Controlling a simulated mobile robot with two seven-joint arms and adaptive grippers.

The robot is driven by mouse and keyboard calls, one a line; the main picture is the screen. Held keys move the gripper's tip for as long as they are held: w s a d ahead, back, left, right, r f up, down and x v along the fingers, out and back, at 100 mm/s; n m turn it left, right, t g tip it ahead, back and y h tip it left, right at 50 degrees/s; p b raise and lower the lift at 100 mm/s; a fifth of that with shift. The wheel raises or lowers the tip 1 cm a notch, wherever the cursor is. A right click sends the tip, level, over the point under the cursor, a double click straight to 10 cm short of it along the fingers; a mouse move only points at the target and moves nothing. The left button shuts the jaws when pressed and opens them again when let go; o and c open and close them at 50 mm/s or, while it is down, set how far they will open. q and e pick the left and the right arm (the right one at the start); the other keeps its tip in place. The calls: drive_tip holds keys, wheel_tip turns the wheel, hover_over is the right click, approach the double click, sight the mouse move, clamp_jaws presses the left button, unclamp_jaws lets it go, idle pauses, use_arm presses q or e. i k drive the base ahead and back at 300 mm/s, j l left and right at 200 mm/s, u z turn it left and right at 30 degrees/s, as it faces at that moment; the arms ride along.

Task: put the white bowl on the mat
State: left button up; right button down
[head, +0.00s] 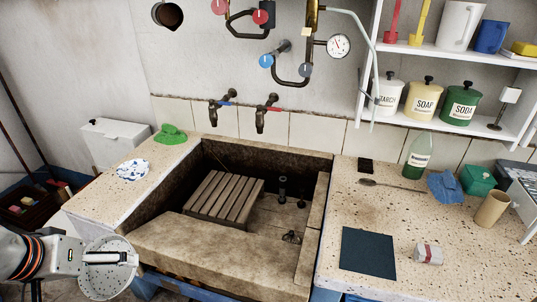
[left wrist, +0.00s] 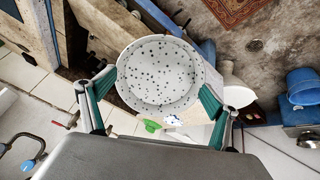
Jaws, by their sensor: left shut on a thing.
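The white bowl (head: 100,284), speckled with dark dots, is at the lower left of the head view, in front of the washtrough's left end. My left gripper (head: 112,258) is shut on it. In the left wrist view the bowl (left wrist: 158,72) sits between the green finger pads of my left gripper (left wrist: 158,95), its open side facing the camera. The dark blue-green square mat (head: 368,253) lies flat and bare on the right stone counter, well to the right of the bowl. My right gripper is in neither view.
The sunken stone basin, with a wooden slatted rack (head: 226,198), lies between bowl and mat. A wrapped bar (head: 428,254) lies right of the mat. A spoon (head: 390,185), green bottle (head: 417,157) and tan cup (head: 491,209) stand or lie behind it.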

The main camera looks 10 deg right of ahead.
sight(368, 251)
drive_tip(key=k+l+z, duration=0.2)
drive_tip(key=l, duration=0.3)
drive_tip(key=k+l+z, duration=0.2)
drive_tip(key=l, duration=0.35)
drive_tip(key=l+z, duration=0.2)
drive_tip(key=l, duration=0.3)
drive_tip(key=i+l+z, duration=0.15)
drive_tip(key=l, duration=0.2)
drive_tip(key=l+z, duration=0.1)
drive_tip(key=l, duration=0.25)
drive_tip(key=i, duration=0.3)
